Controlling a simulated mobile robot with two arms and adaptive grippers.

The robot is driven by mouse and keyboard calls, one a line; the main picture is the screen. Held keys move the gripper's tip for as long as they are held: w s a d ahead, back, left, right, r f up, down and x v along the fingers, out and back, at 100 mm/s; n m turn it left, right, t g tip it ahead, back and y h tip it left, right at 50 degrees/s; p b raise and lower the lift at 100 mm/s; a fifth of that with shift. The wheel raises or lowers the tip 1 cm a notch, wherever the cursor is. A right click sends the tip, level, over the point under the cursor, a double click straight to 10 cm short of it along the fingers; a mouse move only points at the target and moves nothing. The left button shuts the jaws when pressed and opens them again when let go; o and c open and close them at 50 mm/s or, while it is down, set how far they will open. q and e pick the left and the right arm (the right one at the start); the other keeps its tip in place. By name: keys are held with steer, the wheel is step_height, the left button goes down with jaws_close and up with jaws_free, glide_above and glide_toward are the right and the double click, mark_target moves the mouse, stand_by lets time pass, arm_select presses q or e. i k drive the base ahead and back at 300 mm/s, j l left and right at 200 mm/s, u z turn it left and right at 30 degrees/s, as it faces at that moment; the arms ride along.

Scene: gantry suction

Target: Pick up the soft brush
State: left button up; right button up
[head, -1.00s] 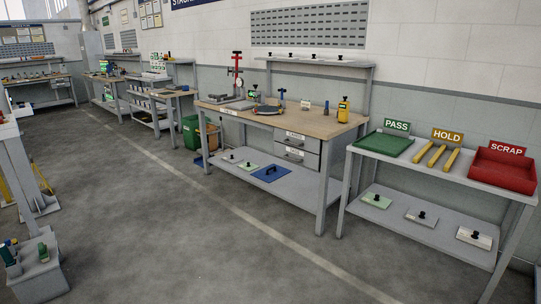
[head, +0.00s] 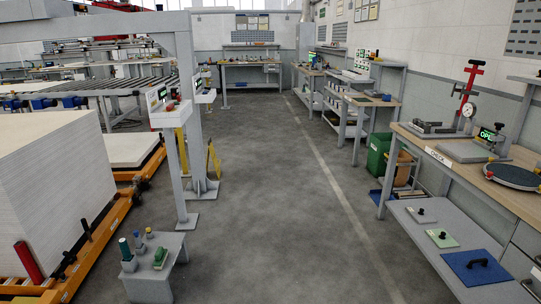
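I cannot make out for certain which thing is the soft brush. A low grey stand (head: 172,245) at the lower left holds small tools. On it are a dark green upright cylinder (head: 124,248), a small blue-topped piece (head: 138,239) and a green block-like piece (head: 160,257) that could be a brush, too small to tell. Neither of my grippers is in view.
A workbench (head: 465,172) with gauges runs along the right, with a blue plate (head: 476,266) on its lower shelf. A grey gantry post (head: 187,120) and a big pale sheet stack (head: 60,185) stand left. The grey aisle floor (head: 270,190) is clear.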

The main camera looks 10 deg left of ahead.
mark_target(161, 255)
steer(key=i+j+u, duration=0.1)
steer(key=i+u, duration=0.25)
steer(key=i, duration=0.65)
steer(key=i+l+u, duration=0.15)
steer(key=i+u, duration=0.2)
steer(key=i, duration=0.6)
